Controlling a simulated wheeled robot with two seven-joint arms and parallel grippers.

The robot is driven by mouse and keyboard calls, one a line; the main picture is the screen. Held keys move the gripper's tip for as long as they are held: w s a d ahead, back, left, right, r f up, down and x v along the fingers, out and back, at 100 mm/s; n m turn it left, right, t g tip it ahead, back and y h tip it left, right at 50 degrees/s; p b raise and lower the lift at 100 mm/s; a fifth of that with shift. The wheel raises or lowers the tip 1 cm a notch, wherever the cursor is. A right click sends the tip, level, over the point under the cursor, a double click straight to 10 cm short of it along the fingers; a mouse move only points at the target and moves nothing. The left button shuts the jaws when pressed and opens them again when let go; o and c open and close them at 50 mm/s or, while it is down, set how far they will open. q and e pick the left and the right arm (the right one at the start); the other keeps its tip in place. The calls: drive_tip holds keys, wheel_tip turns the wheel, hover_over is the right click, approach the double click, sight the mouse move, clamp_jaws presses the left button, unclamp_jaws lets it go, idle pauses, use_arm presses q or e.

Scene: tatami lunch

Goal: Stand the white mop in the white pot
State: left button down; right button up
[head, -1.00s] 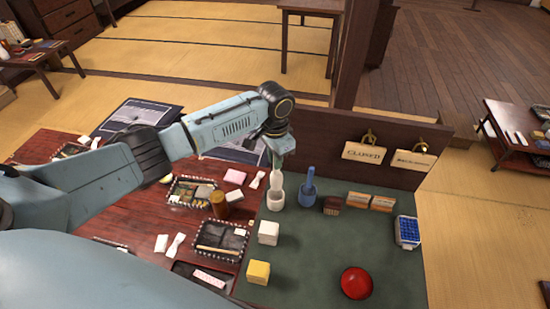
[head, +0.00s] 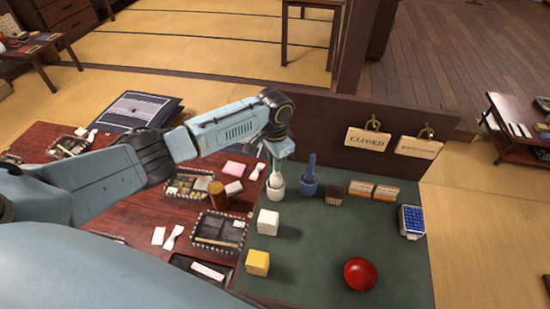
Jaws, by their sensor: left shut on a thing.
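The white mop (head: 277,180) hangs upright below my left gripper (head: 277,160), which is shut on its upper part. The mop's lower end is at the mouth of the white pot (head: 275,194), and it appears to reach into it; the exact depth is hidden by the rim. The white pot stands on the dark green mat (head: 325,232) near its back left. My right gripper is not in view.
A blue pot (head: 308,189) with a blue-handled item stands just right of the white pot. Brown boxes, a blue-topped tray (head: 411,221), a red bowl (head: 360,273), and white (head: 268,221) and yellow (head: 257,262) blocks are on the mat. A dark partition (head: 320,130) stands behind.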

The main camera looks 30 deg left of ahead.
use_arm(q)
drive_tip(key=c, duration=1.3)
unclamp_jaws()
wheel_tip(320, 180, up, 13)
drive_tip(key=shift+r+p, duration=0.2)
drive_tip(key=shift+p, duration=0.2)
